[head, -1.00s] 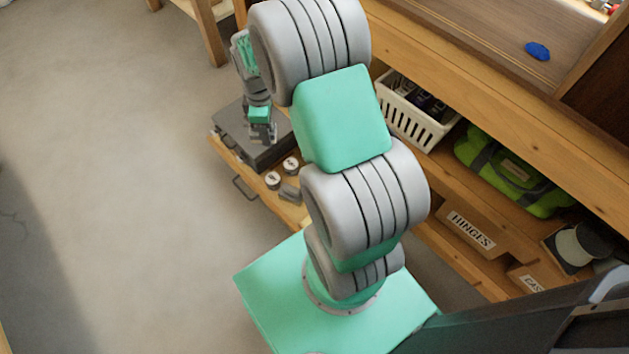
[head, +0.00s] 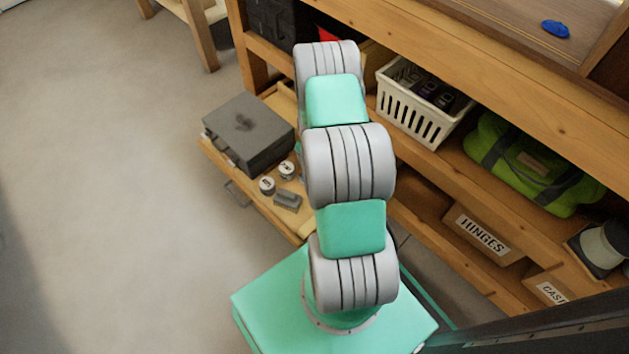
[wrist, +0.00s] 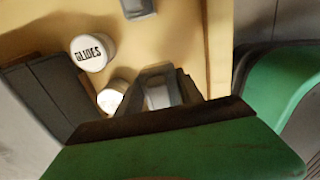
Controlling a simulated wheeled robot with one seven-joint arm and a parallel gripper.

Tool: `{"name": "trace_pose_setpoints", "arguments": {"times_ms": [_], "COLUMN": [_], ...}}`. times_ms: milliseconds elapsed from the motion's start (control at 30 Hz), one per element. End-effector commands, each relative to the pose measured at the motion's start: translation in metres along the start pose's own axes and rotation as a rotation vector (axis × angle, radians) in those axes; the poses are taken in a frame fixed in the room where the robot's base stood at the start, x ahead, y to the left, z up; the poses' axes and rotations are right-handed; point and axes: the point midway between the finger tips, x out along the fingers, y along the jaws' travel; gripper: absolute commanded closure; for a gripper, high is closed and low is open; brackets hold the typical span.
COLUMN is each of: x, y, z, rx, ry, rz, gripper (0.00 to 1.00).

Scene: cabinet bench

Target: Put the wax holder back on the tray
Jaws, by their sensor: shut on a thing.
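My gripper (wrist: 165,88) shows in the wrist view, its dark fingers closed around a small light grey piece (wrist: 158,98), which I take to be the wax holder. Only part of this piece shows between the fingers. It is over the pale wooden tray (wrist: 190,45), close to two white-lidded tins; whether it touches the tray I cannot tell. In the head view my arm hides the gripper and the held piece. The tray (head: 262,205) there is low, pulled out at the left of the bench.
On the tray are a dark grey case (head: 250,135), a white-lidded tin (head: 267,185), another tin (head: 287,169) and a grey block (head: 288,201). One lid reads GLIDES (wrist: 90,50). A white basket (head: 418,105) and a green bag (head: 530,165) sit on the shelf. Open floor lies left.

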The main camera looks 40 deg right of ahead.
Motion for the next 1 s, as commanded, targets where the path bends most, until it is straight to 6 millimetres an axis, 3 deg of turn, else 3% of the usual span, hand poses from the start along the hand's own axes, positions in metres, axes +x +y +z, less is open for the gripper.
{"name": "trace_pose_setpoints", "arguments": {"times_ms": [33,233,367,733,767,1000], "x": [0.011,0.029,0.055,0.058,0.057,0.056], "y": [0.003,0.010,0.010,0.010,0.010,0.010], "z": [0.007,0.021,0.020,0.020,0.020,0.020], "rx": [0.002,0.002,0.001,0.001,0.001,0.001], "ry": [-0.002,-0.002,-0.001,-0.002,-0.002,-0.002], "rz": [0.003,0.003,0.002,0.003,0.003,0.002], "gripper": [0.94,0.94,0.94,0.94,0.55,0.35]}}
